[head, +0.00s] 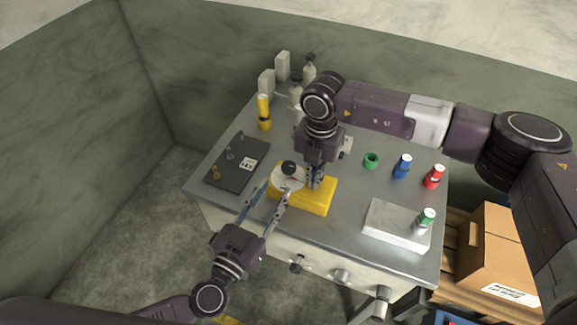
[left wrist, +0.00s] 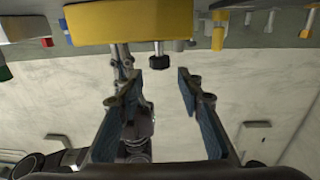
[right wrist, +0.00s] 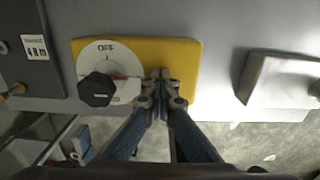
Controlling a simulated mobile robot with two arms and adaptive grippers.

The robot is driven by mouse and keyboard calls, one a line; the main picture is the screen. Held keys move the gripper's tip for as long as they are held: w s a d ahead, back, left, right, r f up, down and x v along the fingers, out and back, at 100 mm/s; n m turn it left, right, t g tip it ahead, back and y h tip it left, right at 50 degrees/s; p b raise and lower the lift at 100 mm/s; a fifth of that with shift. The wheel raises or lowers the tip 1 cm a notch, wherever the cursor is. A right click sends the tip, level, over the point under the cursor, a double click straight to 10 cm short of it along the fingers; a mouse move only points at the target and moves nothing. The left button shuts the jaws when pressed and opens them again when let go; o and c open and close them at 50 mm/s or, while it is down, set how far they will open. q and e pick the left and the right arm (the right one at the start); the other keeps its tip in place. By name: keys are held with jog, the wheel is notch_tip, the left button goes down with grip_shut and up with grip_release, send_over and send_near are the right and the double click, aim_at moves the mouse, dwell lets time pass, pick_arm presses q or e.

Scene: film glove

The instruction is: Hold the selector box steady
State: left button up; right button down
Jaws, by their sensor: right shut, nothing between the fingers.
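The selector box (head: 318,199) is a yellow block on the grey bench top. A white dial (head: 283,184) and a black knob (head: 289,168) are on its left part; the dial reads OFF in the right wrist view (right wrist: 105,58). My left gripper (head: 274,193) is open at the box's front left side. In the left wrist view its fingers (left wrist: 158,80) are apart and empty, with the yellow box (left wrist: 130,22) beyond the tips. My right gripper (right wrist: 162,78) is shut and empty, its tips over the box just right of the dial. I cannot tell if they touch the box.
A dark labelled plate (head: 236,162) lies left of the box. A pale block (head: 396,226) with a green-and-white bottle (head: 425,220) is at the right. A cardboard box (head: 497,255) is beyond the bench.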

aim_at(288, 173)
pick_arm(q)
jog(key=x, duration=0.8)
jog(key=shift+w+d, duration=0.25)
jog(key=shift+w, duration=0.1)
jog(key=c, duration=0.9)
jog(key=shift+d+n+t+y, duration=0.1)
jog(key=shift+n+t+y, duration=0.4)
jog(key=shift+n+y, duration=1.9)
jog(key=shift+y, duration=1.3)
